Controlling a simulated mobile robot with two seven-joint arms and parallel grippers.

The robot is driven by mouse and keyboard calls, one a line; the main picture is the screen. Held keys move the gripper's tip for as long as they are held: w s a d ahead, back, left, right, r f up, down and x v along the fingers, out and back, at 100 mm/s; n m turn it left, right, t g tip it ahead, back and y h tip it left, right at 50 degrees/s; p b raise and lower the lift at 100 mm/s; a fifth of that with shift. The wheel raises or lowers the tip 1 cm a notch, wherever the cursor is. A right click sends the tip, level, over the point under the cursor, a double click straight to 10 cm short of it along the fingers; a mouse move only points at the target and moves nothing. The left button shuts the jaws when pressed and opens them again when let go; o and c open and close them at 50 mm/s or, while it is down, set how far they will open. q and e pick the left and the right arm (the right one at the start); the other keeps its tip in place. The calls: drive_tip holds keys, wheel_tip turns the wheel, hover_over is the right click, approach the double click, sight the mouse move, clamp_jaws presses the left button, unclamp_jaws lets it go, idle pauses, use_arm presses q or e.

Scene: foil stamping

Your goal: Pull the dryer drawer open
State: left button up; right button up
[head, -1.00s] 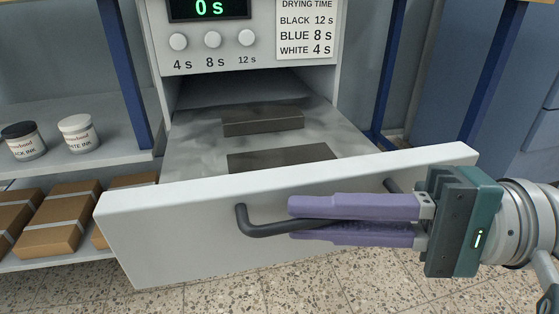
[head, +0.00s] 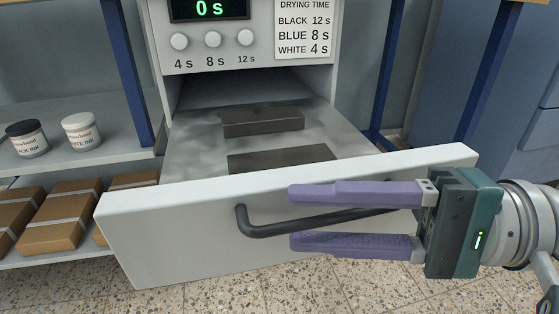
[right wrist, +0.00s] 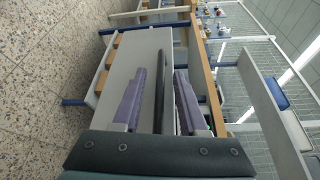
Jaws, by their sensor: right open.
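The dryer drawer (head: 180,225) stands pulled out of the dryer (head: 165,50), with its white front facing me. Two dark blocks lie inside it, one farther back (head: 262,122) and one close behind the front (head: 280,158). A dark bar handle (head: 265,229) is fixed to the drawer front. My right gripper (head: 290,218) is open, with one purple finger above the handle bar and one below, both apart from it. In the right wrist view the handle (right wrist: 163,85) runs between the two open fingers (right wrist: 160,88). My left gripper is not in view.
The dryer display reads 0 s above three round knobs (head: 213,40). A drying-time chart (head: 305,30) is beside it. Ink jars (head: 80,133) stand on the left shelf, with brown boxes (head: 55,220) below. Speckled floor (head: 300,285) is free in front.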

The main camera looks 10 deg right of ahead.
drive_tip(key=p+v, duration=0.1)
drive_tip(key=v, duration=0.9)
